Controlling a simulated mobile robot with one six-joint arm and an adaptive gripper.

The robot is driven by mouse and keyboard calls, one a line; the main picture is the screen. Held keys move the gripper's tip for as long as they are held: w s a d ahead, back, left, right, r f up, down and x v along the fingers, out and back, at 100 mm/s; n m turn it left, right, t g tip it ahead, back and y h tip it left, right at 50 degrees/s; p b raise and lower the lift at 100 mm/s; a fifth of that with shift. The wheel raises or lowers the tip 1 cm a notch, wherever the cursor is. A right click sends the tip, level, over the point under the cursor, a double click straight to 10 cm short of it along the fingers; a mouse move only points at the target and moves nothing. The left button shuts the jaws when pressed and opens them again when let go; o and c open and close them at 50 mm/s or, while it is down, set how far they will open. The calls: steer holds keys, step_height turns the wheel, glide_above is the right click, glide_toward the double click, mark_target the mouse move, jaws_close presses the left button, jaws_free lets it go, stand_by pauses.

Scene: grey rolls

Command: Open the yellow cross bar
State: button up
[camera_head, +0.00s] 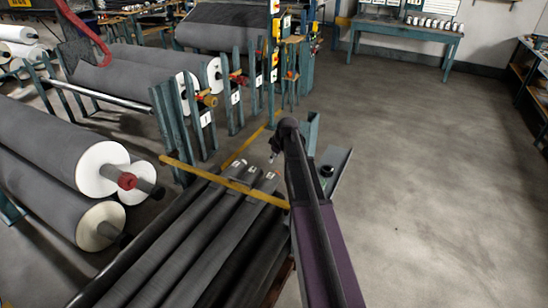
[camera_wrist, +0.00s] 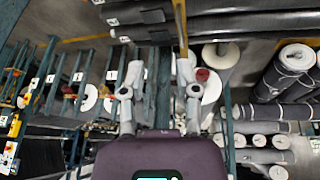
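In the head view my gripper (camera_head: 274,154) is small and partly hidden by my arm, above the bar's right part. Contact with the bar cannot be told.
Several dark rolls (camera_head: 215,225) lie side by side below the bar. A second yellow bar (camera_head: 240,150) runs behind it. The floor (camera_head: 430,170) at right is clear.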

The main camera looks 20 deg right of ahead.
steer(key=shift+c, duration=0.2)
steer(key=c, duration=0.3)
steer(key=shift+s+a, duration=0.2)
steer(key=shift+a, duration=0.05)
jaws_close()
steer(key=s+a+f+m+g+h, duration=0.1)
steer(key=s+a+m+g, duration=0.3)
steer(key=s+a, duration=1.8)
steer(key=s+m, duration=0.1)
steer(key=s, duration=0.2)
steer(key=shift+s+a+f+m, duration=0.25)
steer(key=shift+m, duration=0.15)
steer(key=shift+s, duration=0.2)
